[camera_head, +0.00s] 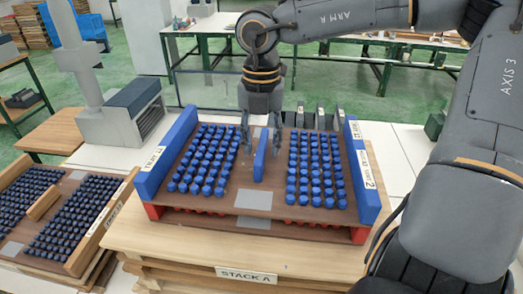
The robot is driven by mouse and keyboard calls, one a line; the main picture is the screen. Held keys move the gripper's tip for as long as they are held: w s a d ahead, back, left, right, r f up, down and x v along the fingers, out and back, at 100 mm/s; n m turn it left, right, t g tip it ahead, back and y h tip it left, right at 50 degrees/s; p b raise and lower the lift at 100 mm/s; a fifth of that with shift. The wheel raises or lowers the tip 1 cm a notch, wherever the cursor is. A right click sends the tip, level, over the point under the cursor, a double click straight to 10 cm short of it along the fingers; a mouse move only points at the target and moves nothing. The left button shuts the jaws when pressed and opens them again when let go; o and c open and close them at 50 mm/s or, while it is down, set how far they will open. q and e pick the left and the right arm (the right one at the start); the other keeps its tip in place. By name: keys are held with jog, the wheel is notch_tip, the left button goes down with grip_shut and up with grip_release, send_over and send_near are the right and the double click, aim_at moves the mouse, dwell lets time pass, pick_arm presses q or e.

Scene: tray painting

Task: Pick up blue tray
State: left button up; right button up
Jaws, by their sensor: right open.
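The blue tray has a brown base, blue side walls (369,195) and a raised blue bar (260,158) along its middle. Rows of blue pieces (314,165) stand on both sides of the bar. The tray sits on top of a tray with red parts (361,235), on the stack labelled STACK A. My right gripper (261,143) is open and points down over the tray's middle. One finger shows on each side of the bar. I cannot tell whether they touch it. My left gripper is not in view.
A wooden pallet (205,247) bears the stack. At left, a brown-walled tray (100,224) with dark pieces and a wooden middle bar sits on another stack. A grey and white machine (133,112) stands behind it. Green-framed tables (410,42) are at the back.

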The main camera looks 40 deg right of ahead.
aim_at(262, 144)
jog(key=shift+f, duration=0.5)
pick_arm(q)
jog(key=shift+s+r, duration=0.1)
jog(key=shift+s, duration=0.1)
pick_arm(e)
jog(key=shift+c, duration=0.4)
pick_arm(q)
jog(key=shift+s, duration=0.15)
pick_arm(e)
grip_shut()
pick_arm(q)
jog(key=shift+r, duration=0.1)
pick_arm(e)
jog(key=shift+w+r, duration=0.1)
jog(key=shift+r, duration=0.1)
jog(key=shift+r, duration=0.25)
notch_tip(262, 144, up, 3)
jog(key=shift+r+p, duration=0.1)
jog(key=shift+p, duration=0.9)
pick_arm(q)
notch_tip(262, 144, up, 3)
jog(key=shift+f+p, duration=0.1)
jog(key=shift+p, duration=0.4)
pick_arm(e)
jog(key=s+a+r, duration=0.1)
jog(key=s+r, duration=0.8)
jog(key=s, duration=0.5)
jog(key=shift+a, duration=0.35)
